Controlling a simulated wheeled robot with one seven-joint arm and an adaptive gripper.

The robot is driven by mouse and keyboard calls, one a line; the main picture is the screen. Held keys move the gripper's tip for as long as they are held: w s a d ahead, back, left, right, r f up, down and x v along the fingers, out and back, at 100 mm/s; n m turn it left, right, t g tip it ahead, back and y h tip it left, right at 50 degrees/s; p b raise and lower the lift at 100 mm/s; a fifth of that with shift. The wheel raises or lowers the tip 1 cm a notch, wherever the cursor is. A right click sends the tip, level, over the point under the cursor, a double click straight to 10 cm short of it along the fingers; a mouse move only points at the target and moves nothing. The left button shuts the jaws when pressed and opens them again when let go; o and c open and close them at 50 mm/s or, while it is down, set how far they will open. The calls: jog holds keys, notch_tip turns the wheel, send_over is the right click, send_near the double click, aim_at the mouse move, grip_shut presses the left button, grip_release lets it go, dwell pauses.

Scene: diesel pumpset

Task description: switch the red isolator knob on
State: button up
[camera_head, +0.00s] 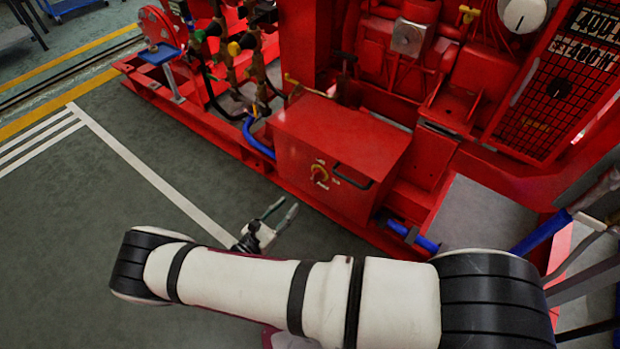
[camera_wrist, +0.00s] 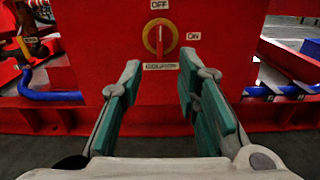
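The red isolator knob (camera_wrist: 160,38) is on the front face of a red box (camera_wrist: 110,30), inside a yellow ring. In the wrist view its handle stands roughly upright, in line with the OFF label (camera_wrist: 159,5); the ON label (camera_wrist: 193,36) is to its right. The knob also shows in the head view (camera_head: 319,173) on the box front. My gripper (camera_wrist: 156,82) is open and empty, its green-padded fingers apart, pointing at the box. The knob appears between and beyond the fingertips, with no contact visible. In the head view my gripper (camera_head: 282,209) is in front of the box, below and left of the knob.
A black handle (camera_head: 352,177) sits on the box front right of the knob. Blue pipes run on both sides, one at left (camera_head: 254,140) and one at right (camera_head: 411,236). The red base frame (camera_wrist: 50,118) runs below the box. Open floor (camera_head: 75,235) lies to the left.

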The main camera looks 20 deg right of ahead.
aim_at(313, 179)
jog(key=b+x, duration=0.2)
jog(key=x, duration=1.1)
jog(key=shift+w+d+b, duration=0.15)
jog(key=shift+d+b, duration=0.1)
jog(key=shift+b, duration=0.15)
grip_shut()
